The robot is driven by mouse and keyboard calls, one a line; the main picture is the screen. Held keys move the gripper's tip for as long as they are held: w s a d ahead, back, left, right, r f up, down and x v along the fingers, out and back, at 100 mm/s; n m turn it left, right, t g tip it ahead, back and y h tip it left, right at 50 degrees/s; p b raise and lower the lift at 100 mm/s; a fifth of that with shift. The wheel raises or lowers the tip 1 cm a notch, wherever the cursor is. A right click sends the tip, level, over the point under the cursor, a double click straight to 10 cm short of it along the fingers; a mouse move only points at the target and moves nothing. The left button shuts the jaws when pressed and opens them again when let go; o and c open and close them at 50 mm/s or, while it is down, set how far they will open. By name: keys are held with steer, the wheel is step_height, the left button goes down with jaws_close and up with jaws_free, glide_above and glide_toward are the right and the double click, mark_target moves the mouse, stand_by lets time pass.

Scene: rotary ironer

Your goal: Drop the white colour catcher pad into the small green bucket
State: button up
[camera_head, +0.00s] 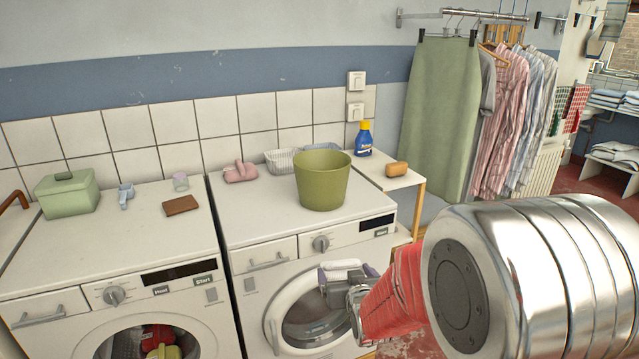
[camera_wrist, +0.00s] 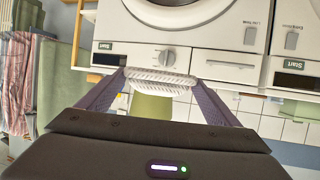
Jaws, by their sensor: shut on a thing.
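The small green bucket (camera_head: 322,183) stands upright on top of the right-hand washing machine, near its front edge. My gripper (camera_head: 342,277) is in front of that machine's door, below the bucket. It is shut on the white colour catcher pad (camera_head: 340,264). In the wrist view, which looks upside down, the ridged white pad (camera_wrist: 160,78) spans the gap between my two fingers (camera_wrist: 160,85). Part of the green bucket (camera_wrist: 152,108) shows behind the pad there. The bucket's inside bottom is hidden.
On the right machine's top, a pink cloth (camera_head: 240,172) and a white basket (camera_head: 284,161) lie behind the bucket. A side shelf (camera_head: 400,181) holds a blue bottle (camera_head: 364,139) and an orange-brown block (camera_head: 397,169). A green box (camera_head: 67,193) stands on the left machine.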

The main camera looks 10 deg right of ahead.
stand_by(0.3)
steer(key=shift+s+f, duration=0.2)
steer(key=shift+f, duration=0.15)
steer(key=s+f, duration=0.4)
steer(key=f, duration=0.1)
steer(key=shift+s+a+f, duration=0.25)
steer(key=shift+a+f, duration=0.05)
steer(key=shift+a, duration=0.15)
steer(key=shift+a, duration=0.1)
